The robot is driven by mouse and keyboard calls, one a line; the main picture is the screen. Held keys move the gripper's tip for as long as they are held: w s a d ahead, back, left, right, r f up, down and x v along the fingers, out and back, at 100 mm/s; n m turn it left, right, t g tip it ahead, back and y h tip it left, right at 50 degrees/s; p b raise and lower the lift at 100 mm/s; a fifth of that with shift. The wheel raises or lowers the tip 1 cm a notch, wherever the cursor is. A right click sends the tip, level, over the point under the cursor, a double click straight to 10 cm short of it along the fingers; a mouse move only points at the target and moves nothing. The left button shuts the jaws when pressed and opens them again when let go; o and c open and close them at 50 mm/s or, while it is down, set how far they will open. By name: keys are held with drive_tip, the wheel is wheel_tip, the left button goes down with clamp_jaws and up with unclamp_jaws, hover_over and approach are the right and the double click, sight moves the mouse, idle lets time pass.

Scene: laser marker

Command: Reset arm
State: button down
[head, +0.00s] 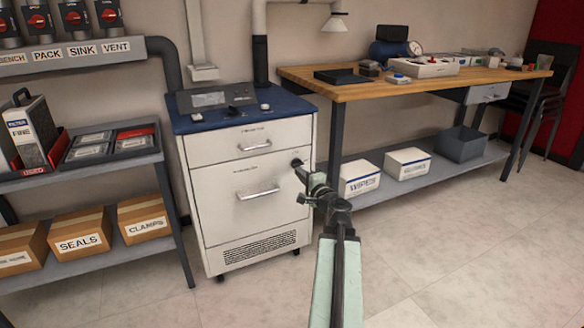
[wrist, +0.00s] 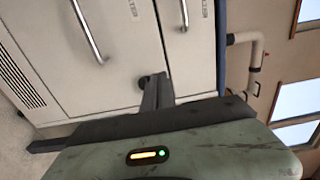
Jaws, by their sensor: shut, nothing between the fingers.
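My gripper (head: 298,166) is stretched forward in the head view, with its tip in front of the right edge of a white cabinet (head: 206,190). The wrist view shows the gripper (wrist: 155,90) shut with its fingers together and empty. A small dark round knob (wrist: 143,82) shows right by the fingertips. I cannot tell whether the fingertips touch the cabinet. Both cabinet fronts look closed.
A wooden workbench (head: 380,88) with boxes on its lower shelf (head: 440,172) stands to the right. A grey shelf (head: 80,178) with labelled cartons stands to the left. A blue top with a control panel (head: 210,101) covers the cabinet. The floor (head: 470,240) at the right is clear.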

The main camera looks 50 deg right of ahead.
drive_tip(key=shift+s+a, duration=0.15)
drive_tip(key=shift+s, duration=0.2)
